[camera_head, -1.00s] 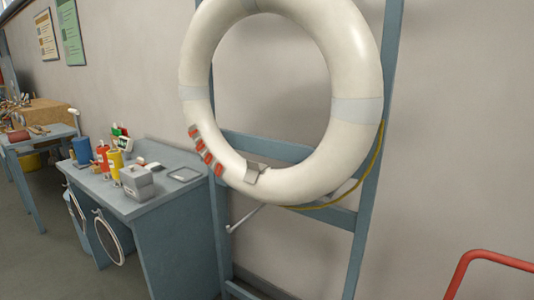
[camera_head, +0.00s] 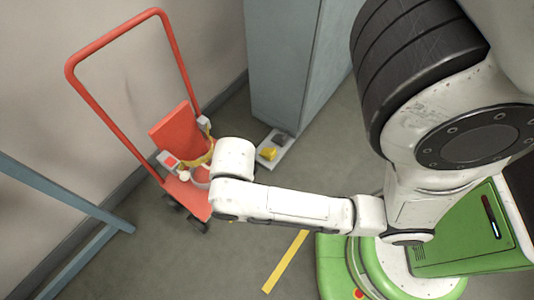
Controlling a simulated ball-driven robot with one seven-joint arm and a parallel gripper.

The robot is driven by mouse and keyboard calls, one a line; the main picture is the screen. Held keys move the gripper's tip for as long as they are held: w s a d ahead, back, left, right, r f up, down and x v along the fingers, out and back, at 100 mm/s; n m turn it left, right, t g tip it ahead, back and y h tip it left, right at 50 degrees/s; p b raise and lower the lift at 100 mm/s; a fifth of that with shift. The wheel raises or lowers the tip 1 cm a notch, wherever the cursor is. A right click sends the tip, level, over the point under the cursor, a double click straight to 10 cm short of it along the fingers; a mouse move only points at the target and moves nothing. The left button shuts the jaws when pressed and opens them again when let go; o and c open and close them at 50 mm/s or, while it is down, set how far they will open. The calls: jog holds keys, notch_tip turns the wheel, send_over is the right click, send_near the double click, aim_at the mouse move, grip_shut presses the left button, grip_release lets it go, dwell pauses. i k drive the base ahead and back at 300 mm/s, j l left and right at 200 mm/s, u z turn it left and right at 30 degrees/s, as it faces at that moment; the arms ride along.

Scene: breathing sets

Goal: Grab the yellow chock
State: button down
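A small yellow piece (camera_head: 268,153), which looks like the yellow chock, lies on a light flat plate (camera_head: 272,160) on the floor. The plate is at the foot of the blue-grey cabinet. A dark grey piece (camera_head: 280,140) sits right behind it on the same plate. My white arm stretches left across the view, with its end just left of and in front of the plate. My gripper's fingers are not visible; the arm's own links may hide them.
A red trolley (camera_head: 178,140) with a tall handle stands on the left, close to my arm's end, carrying red and white items. The blue-grey cabinet (camera_head: 290,70) rises behind the plate. A blue-grey frame (camera_head: 70,195) stands at far left. A yellow stripe (camera_head: 286,261) marks the floor.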

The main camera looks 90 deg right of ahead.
aim_at(269, 155)
jog(key=i+z, duration=0.1)
jog(key=i, duration=0.65)
jog(key=z, duration=1.7)
